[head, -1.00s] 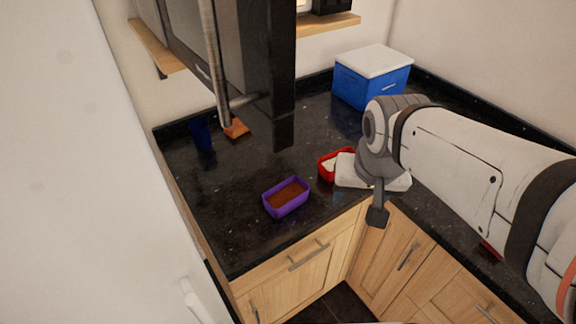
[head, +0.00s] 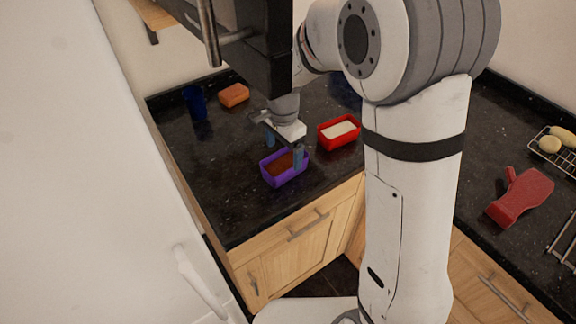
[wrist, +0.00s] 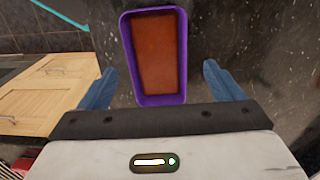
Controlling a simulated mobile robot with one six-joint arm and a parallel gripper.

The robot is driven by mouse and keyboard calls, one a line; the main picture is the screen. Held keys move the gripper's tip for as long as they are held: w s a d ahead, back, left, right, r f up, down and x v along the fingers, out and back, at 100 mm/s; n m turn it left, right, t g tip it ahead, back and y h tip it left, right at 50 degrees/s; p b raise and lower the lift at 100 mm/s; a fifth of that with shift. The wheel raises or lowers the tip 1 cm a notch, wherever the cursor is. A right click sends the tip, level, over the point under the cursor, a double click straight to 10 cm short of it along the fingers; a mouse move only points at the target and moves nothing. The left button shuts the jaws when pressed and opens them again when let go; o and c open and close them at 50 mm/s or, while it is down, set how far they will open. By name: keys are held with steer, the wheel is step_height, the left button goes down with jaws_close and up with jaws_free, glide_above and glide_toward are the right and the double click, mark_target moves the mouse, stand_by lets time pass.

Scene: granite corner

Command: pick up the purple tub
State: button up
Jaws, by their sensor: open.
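The purple tub (head: 287,179), with brown contents, sits upright on the dark counter near its front edge. In the wrist view the tub (wrist: 161,100) lies lengthwise ahead of the palm, in the gap between the two blue fingers. My gripper (head: 284,148) is over the tub, pointing down, open and empty. One finger overlaps the tub's right end in the head view; the other is behind its far side. In the wrist view my gripper (wrist: 165,84) shows a finger on each side of the tub, with space on both sides.
A red tub (head: 338,143) with white contents stands close to the right. A blue cup (head: 196,103) and an orange block (head: 234,95) are farther back left. A dark wall cabinet (head: 270,45) hangs above. A red mitt (head: 521,196) lies right. Counter left of the purple tub is clear.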

mark_target(285, 163)
step_height(285, 163, down, 6)
steer(key=shift+d+r+p, duration=0.1)
steer(key=shift+r+p, duration=0.1)
steer(key=shift+p, duration=0.4)
steer(key=c, duration=1.3)
